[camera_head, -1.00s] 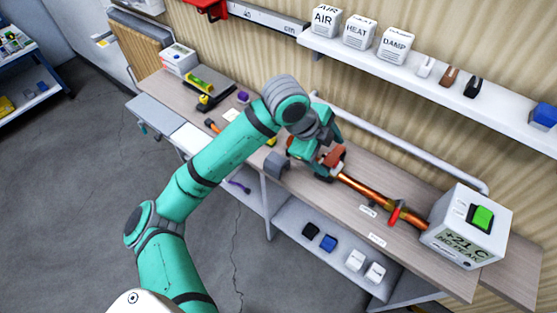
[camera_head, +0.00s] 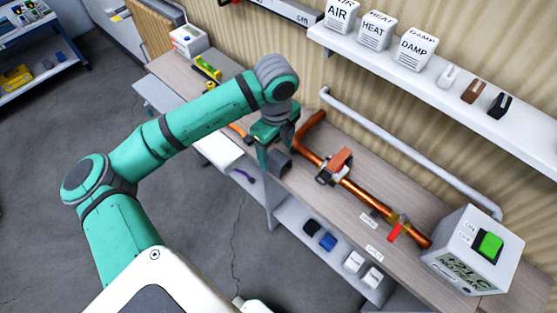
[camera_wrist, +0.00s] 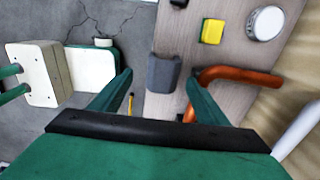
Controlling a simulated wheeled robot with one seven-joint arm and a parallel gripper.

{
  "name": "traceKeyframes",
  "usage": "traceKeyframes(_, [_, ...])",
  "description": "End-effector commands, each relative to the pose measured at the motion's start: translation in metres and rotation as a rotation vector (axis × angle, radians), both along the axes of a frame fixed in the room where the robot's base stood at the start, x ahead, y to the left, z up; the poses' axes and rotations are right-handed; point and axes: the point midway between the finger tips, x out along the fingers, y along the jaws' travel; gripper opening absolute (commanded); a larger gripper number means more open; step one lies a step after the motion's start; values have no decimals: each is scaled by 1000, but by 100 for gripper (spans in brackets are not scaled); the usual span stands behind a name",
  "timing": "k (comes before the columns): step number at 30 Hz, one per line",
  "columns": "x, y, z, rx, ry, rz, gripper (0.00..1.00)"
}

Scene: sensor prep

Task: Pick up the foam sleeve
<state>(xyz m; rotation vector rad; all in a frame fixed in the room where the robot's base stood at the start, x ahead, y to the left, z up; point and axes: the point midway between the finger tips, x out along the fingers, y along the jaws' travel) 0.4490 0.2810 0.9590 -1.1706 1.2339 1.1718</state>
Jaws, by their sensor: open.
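A dark grey block, which looks like the foam sleeve (camera_head: 280,162), sits at the front edge of the workbench, left of the copper pipe. In the wrist view the grey sleeve (camera_wrist: 164,73) shows between and beyond my fingertips. My gripper (camera_wrist: 158,79) is open and empty, with one finger on each side of the sleeve in that view. In the head view my gripper (camera_head: 273,150) is above and just left of the sleeve, partly hiding what lies behind it. I cannot tell how high the fingers are above it.
The bent copper pipe (camera_head: 376,202) runs close to the sleeve's right, with an orange-brown clamp (camera_head: 338,163) and a red-handled valve (camera_head: 398,229). A yellow block (camera_wrist: 212,31) and a round white-topped item (camera_wrist: 266,23) lie nearby. A meter box (camera_head: 470,250) stands at the right.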

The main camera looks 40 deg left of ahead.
Motion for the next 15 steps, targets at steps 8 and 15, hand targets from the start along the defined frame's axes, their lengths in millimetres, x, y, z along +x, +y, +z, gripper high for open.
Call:
traceKeyframes(8, [3, -2, -31, 0, 1, -3, 69])
traceKeyframes(15, [4, -3, -53, -1, 0, -3, 69])
